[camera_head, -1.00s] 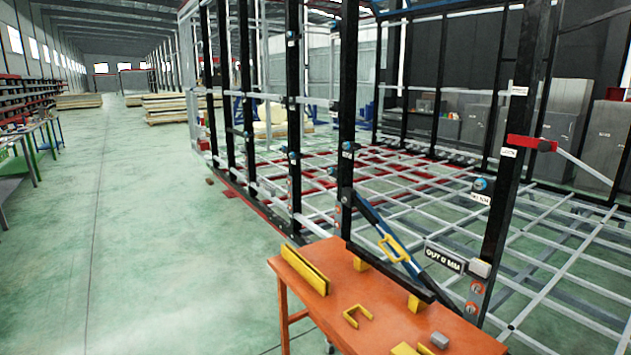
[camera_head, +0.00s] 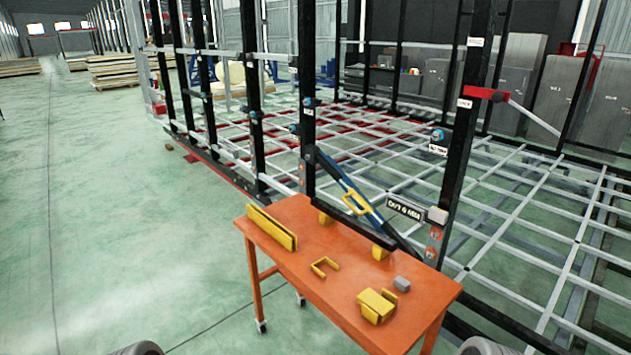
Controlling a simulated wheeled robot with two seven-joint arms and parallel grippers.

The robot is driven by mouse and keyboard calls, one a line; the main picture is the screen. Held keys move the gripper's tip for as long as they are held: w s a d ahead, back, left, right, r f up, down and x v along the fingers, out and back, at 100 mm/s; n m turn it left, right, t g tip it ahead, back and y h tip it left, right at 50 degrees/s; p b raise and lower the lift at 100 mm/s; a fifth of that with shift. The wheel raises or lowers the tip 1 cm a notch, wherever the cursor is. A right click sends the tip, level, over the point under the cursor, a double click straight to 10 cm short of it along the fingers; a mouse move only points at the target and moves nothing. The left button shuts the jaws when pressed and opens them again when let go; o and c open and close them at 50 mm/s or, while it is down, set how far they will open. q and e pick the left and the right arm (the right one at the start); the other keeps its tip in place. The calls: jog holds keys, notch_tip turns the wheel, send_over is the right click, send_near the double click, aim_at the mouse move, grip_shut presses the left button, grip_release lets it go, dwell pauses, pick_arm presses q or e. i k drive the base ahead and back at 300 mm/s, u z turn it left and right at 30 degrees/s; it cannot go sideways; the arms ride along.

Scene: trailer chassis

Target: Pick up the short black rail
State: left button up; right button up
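A short black rail (camera_head: 352,224) lies at a slant along the back edge of the orange table (camera_head: 320,274). It appears to rest on two yellow blocks, one near its left end (camera_head: 325,217) and one near its right end (camera_head: 380,252). A blue bar with a yellow handle (camera_head: 356,202) stands at a slant just behind it and overlaps it in the picture. Neither of my grippers is in view. Only dark rounded parts, probably of my arms, show at the bottom edge, far from the rail.
The table also holds a long yellow piece (camera_head: 271,228), a yellow U-shaped bracket (camera_head: 325,267), yellow blocks (camera_head: 377,304) and a small grey block (camera_head: 402,284). The black-posted trailer frame (camera_head: 453,130) stands close behind. Green floor (camera_head: 110,230) is clear at left.

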aim_at(388, 243)
jog(key=u, duration=0.5)
jog(key=i, duration=1.3)
jog(key=z, duration=0.45)
